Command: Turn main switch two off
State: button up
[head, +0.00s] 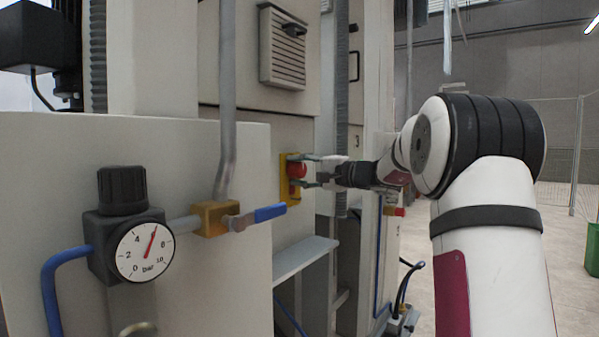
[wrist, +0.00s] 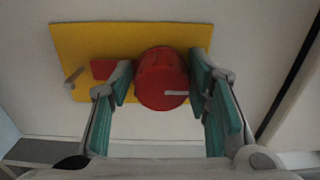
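A red rotary switch knob (wrist: 162,80) with a small pale mark sits on a yellow plate (wrist: 85,40) on the machine's pale panel. The knob also shows in the head view (head: 297,170), with the yellow plate (head: 284,190) around it. My gripper (head: 303,171) reaches the knob from the right. In the wrist view my gripper (wrist: 161,85) has one green-padded finger on each side of the knob. The fingers are spread, very close to its sides; firm contact cannot be made out. The switch's number is not readable.
A pressure gauge (head: 145,251) and a brass valve with a blue lever (head: 268,213) stand in front at the left. A grey ledge (head: 305,258) juts out below the switch. A second red switch (head: 399,212) sits farther back. Open floor lies at the right.

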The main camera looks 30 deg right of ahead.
jog(key=shift+o, duration=0.2)
jog(key=v, duration=1.2)
jog(key=shift+r, duration=0.1)
dwell(0.3)
